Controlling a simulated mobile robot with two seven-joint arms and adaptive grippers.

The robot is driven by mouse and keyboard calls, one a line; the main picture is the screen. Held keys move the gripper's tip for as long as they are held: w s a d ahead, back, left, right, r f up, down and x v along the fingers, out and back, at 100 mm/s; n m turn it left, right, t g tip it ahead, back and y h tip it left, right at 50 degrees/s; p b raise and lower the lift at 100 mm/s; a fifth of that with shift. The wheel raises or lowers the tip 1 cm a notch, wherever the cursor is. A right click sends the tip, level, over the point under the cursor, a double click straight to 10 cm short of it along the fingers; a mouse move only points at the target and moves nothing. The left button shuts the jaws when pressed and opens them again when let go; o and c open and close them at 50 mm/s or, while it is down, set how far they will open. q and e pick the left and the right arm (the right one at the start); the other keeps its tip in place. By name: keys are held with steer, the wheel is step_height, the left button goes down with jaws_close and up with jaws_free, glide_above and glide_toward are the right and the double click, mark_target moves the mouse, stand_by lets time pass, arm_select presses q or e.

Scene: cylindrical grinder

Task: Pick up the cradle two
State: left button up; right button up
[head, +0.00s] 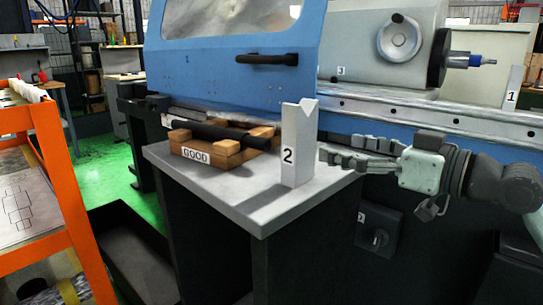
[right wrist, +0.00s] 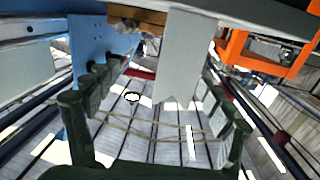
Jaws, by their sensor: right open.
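Cradle two (head: 299,148) is a tall, pale grey block with a V notch in its top and a "2" label on its front. It stands upright on the grey side table (head: 265,215), near the right edge. My right gripper (head: 338,149) comes in from the right, open and empty, with its fingertips just right of the cradle. In the right wrist view, the cradle (right wrist: 187,50) appears upside down ahead, in line with the gap between the open fingers (right wrist: 160,80). Whether a finger touches it I cannot tell. My left gripper is not in view.
A wooden holder (head: 225,155) marked "GOOD" with a dark bar (head: 208,132) sits left of the cradle. The blue grinder (head: 235,70) stands close behind. Cradle one (head: 513,92) stands far right on the machine. An orange rack (head: 60,170) is at left.

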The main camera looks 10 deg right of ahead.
mark_target(308, 123)
steer(key=shift+n+y, duration=0.6)
steer(key=a+r, duration=0.1)
steer(key=s+a+r, duration=0.1)
steer(key=r, duration=0.1)
steer(key=shift+a+r, duration=0.2)
steer(key=shift+a, duration=0.2)
steer(key=shift+w+a+r, duration=0.2)
steer(key=shift+w+a, duration=0.05)
steer(key=shift+a, duration=0.1)
steer(key=shift+w+a+f+p, duration=0.1)
steer(key=shift+w+a+p, duration=0.3)
steer(key=shift+w, duration=0.1)
steer(key=p+x, duration=0.1)
steer(key=x, duration=0.4)
steer(key=shift+w+d+f, duration=0.1)
steer(key=shift+w, duration=0.05)
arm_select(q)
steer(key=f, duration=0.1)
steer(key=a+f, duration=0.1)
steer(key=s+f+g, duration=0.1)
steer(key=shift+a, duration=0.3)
arm_select(e)
jaws_close()
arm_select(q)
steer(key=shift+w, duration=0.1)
